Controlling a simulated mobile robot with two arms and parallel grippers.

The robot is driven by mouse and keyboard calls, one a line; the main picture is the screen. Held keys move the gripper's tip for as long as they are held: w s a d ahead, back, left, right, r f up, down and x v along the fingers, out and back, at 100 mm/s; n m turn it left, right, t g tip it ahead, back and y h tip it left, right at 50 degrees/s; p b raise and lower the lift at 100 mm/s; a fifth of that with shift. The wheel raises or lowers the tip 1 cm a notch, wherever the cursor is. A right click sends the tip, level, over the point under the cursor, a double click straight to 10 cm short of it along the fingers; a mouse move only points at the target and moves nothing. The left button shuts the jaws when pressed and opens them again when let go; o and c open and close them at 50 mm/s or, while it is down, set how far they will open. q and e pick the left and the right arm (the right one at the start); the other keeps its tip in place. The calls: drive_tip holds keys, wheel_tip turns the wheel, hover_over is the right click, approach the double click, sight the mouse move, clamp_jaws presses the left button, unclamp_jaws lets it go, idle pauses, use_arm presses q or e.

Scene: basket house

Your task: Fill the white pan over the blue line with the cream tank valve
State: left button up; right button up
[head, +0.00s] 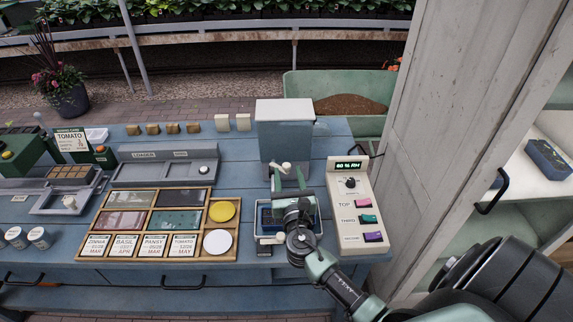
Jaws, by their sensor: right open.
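The tank (285,143) is blue-grey with a pale lid and stands at the back of the blue bench. Its small cream valve (286,167) is on the lower front. The white pan (319,222) sits below and in front of the tank, with a dark bluish interior; my gripper and wrist cover much of it. I cannot make out the blue line or the water level. My right gripper (288,177) is open above the pan, its green fingers close to the valve; I cannot tell whether they touch it. My left gripper is not in view.
Right of the pan stands a cream control box (355,208) with a display, knob and coloured switches. Left is a wooden seed tray (160,256) with cards and yellow and white discs. A grey sower (165,170) lies behind it. A pale post (440,110) rises at right.

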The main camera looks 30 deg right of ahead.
sight(287, 169)
drive_tip(key=x, duration=0.4)
clamp_jaws()
